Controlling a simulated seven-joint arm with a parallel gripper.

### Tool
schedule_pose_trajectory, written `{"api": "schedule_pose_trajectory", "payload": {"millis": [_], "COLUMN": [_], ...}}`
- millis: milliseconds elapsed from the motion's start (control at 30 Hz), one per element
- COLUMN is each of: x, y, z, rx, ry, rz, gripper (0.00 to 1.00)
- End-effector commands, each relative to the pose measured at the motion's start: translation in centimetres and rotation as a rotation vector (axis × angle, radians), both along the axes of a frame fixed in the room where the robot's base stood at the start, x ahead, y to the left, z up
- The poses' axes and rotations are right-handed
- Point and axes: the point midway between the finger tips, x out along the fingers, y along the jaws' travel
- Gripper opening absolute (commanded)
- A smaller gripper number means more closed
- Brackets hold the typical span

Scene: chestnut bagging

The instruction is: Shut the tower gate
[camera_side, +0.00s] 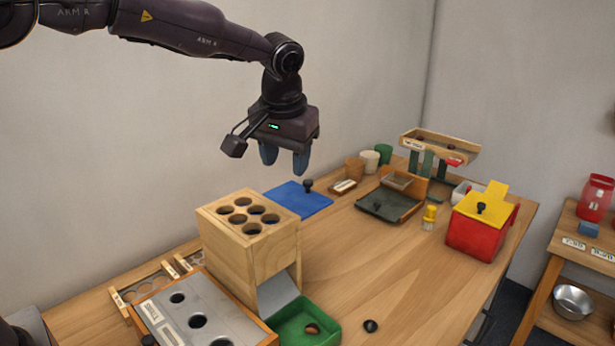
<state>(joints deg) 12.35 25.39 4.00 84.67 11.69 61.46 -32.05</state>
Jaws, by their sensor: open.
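A wooden tower block (248,245) with several round holes in its top stands at the front middle. A grey sloping plate (277,293) shows at its lower right side, above a green tray (325,334). I cannot tell which part is the gate or how it stands. A flat blue panel (290,203) with a black knob (307,186) lies behind the tower. My gripper (285,162) hangs above and behind the tower, its blue fingers pointing down, apart and empty. It touches nothing.
A brown chestnut (312,328) lies in the green tray, and a dark one (371,326) on the table. A holed grey panel (196,316) lies front left. A red box (478,237) with a yellow lid stands right. The table's middle right is clear.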

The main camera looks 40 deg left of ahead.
Motion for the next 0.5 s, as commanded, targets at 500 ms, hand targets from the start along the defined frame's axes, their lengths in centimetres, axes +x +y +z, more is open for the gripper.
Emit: {"api": "schedule_pose_trajectory", "payload": {"millis": [500], "x": [5.9], "y": [0.6], "z": [2.5], "rx": [-0.011], "ry": [-0.193], "rz": [0.445], "gripper": [0.48]}}
